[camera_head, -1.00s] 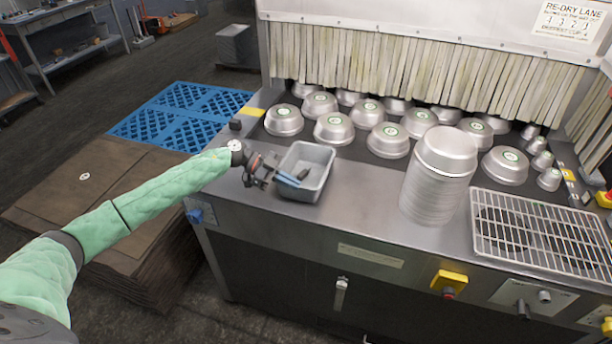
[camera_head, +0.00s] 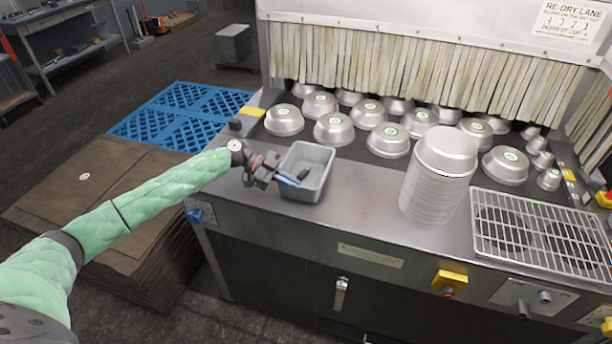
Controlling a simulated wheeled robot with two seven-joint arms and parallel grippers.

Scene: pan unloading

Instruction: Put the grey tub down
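The grey tub (camera_head: 318,192) is a small open rectangular bin at the left end of the steel counter. It appears upright and level, with its base at or very near the counter top. My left gripper (camera_head: 291,180) is at the tub's left wall, with blue-tipped fingers across the rim. A dark piece shows inside the tub beside the fingers. I cannot tell whether the fingers pinch the wall or stand apart around it. My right gripper is not in view.
Several upturned metal pans (camera_head: 334,129) stand behind the tub, before a strip curtain (camera_head: 400,70). A tall pan stack (camera_head: 437,180) and a wire rack (camera_head: 540,232) are to the right. Bare counter (camera_head: 362,205) lies between tub and stack. A blue pallet (camera_head: 180,115) is at left.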

